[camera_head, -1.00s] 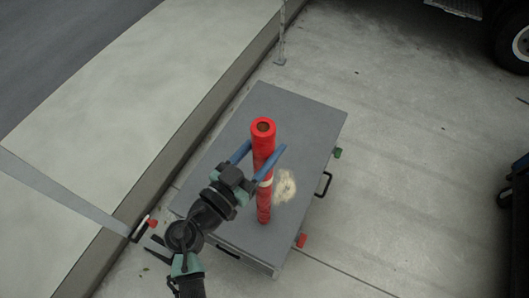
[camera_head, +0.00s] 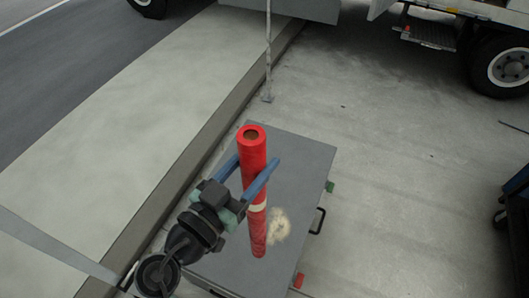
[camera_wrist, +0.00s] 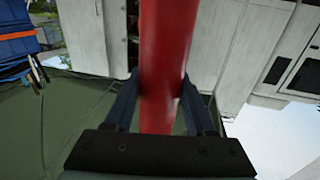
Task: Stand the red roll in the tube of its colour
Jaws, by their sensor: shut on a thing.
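The red roll (camera_head: 253,155) is long and upright, slightly tilted, with a pale band (camera_head: 257,208) lower down and an open core at its top. My gripper (camera_head: 259,178) is shut on the red roll, its two blue fingers on either side of it. In the wrist view the red roll (camera_wrist: 166,60) runs between the fingers (camera_wrist: 160,105). The roll's lower end appears over the grey case top; I cannot tell whether it touches. No tube of its colour can be made out in these frames.
A grey case (camera_head: 300,160) with a black side handle (camera_head: 318,220) and a pale patch on top stands below the roll. A kerb (camera_head: 190,150) runs along the left. A truck wheel (camera_head: 503,68) is at upper right, a dark cart (camera_head: 516,205) at right. Open pavement (camera_head: 400,160) lies between.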

